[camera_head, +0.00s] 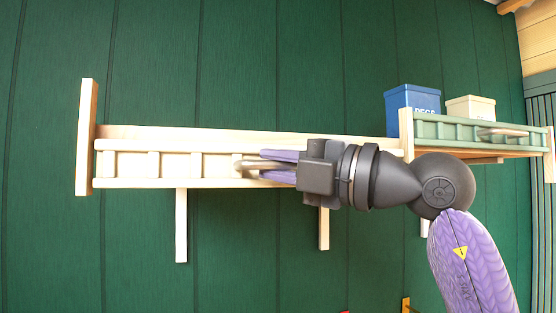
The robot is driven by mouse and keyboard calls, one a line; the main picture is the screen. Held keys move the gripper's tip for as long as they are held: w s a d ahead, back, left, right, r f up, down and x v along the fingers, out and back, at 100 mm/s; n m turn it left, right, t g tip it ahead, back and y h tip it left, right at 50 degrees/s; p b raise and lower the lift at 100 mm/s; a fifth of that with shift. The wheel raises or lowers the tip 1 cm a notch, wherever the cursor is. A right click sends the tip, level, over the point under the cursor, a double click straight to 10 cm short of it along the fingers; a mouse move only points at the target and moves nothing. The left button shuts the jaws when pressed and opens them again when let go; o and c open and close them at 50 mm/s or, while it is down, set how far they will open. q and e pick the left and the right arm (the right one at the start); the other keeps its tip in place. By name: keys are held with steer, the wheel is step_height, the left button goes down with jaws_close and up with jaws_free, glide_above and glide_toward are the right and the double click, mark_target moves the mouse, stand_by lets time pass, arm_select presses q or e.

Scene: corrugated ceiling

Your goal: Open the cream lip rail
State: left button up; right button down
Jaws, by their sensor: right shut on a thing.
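The cream lip rail (130,165) runs along the front of the left wall shelf, with short uprights between two long bars. It stands upright against the shelf front. My right gripper (250,165) comes in from the right with its purple fingers level. It is shut on the rail's pale handle (240,163) near the middle of the rail. The right part of the rail is hidden behind my gripper and wrist. My left gripper does not show.
A green-railed shelf (465,132) with its own handle stands at the right. Pale brackets (181,225) hang below the left shelf. The green wall (240,65) above it is clear.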

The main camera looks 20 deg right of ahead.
steer(key=c, duration=0.6)
jaws_free()
steer(key=shift+c, duration=0.2)
steer(key=shift+s+d+f, duration=0.1)
steer(key=shift+s+d, duration=0.1)
steer(key=shift+d, duration=0.1)
steer(key=b+v, duration=0.3)
steer(key=v, duration=0.6)
steer(key=shift+b, duration=0.3)
steer(key=shift+s+d, duration=0.1)
